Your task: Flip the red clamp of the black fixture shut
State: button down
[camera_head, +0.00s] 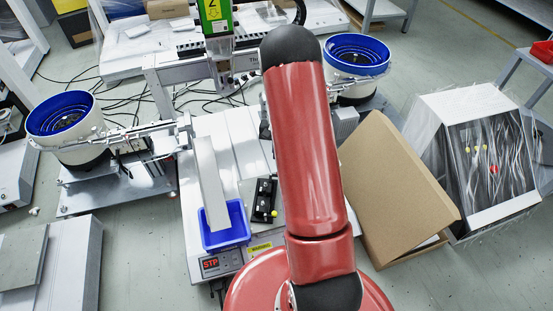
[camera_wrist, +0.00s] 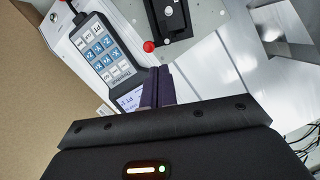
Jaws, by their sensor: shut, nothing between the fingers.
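The black fixture (camera_head: 264,198) stands on the white machine bed in the head view, just left of my red arm. In the wrist view the black fixture (camera_wrist: 174,17) is cut off by the top edge. My arm hides the gripper in the head view. I cannot tell the clamp's angle.
A blue bin (camera_head: 226,228) sits left of the fixture, below a metal chute (camera_head: 209,180). A keypad pendant (camera_wrist: 103,50) lies left of my fingers in the wrist view. A cardboard box (camera_head: 395,190) stands to the right. Blue-topped bowl feeders (camera_head: 62,113) flank the machine.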

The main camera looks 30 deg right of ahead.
jog(key=shift+v, duration=1.7)
jog(key=s+a+r+n+t+h+p, duration=0.1)
jog(key=s+a+r+n+t+p, duration=0.2)
jog(key=r, duration=0.9)
jog(key=s+a+r+p, duration=0.1)
jog(key=s+a+r, duration=0.4)
jog(key=r, duration=0.7)
jog(key=s+a+r+n+t+p, duration=0.2)
jog(key=s+a+r, duration=0.2)
jog(key=s, duration=0.4)
jog(key=s+a+r+n+t+p, duration=0.2)
jog(key=s+a+r, duration=0.2)
jog(key=s+r, duration=0.3)
jog(key=shift+s+r+t+h, duration=0.3)
jog(key=shift+s+t, duration=0.1)
jog(key=shift+s, duration=0.3)
